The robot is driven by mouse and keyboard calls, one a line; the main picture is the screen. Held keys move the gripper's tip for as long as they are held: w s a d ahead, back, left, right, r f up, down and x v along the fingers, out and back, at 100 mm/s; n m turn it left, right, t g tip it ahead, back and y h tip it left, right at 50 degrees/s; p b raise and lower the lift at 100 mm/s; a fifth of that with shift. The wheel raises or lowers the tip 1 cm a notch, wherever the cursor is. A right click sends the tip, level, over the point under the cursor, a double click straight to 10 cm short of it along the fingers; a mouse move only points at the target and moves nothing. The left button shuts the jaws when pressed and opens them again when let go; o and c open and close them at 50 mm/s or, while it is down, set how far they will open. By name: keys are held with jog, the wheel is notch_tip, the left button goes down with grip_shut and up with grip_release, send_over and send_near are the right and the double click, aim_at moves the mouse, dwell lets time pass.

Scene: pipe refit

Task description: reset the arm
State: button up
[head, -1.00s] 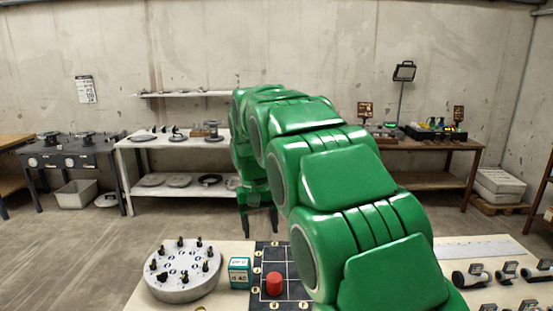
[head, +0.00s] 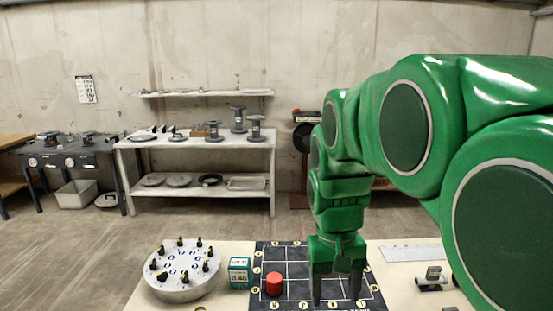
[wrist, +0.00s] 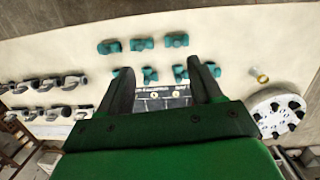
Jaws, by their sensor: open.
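My gripper (head: 337,288) hangs at the end of my green arm, fingers pointing down over the right part of a dark gridded mat (head: 262,256) in the head view. Its two dark fingers are apart with nothing seen between them. In the wrist view my gripper (wrist: 158,88) also shows spread fingers, with part of the mat (wrist: 165,103) beyond them. A red cylinder (head: 274,284) stands on the mat to the left of the gripper, apart from it. My arm hides much of the table's right side in the head view.
A round grey fixture (head: 180,276) with several black pegs and a teal box (head: 239,272) stand left of the mat. A grey fitting (head: 432,279) lies to the right. In the wrist view, several teal fittings (wrist: 141,45) and a brass piece (wrist: 258,75) lie on the table.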

jog(key=s+d+f, duration=0.2)
jog(key=s+f, duration=0.1)
jog(key=s, duration=0.6)
jog(key=s+d+f, duration=0.2)
jog(key=s+f, duration=0.1)
jog(key=s, duration=0.7)
jog(key=shift+d+f+m+g+y, duration=0.15)
jog(key=shift+m+g+y, duration=0.15)
jog(key=shift+m, duration=0.1)
jog(key=shift+s, duration=0.1)
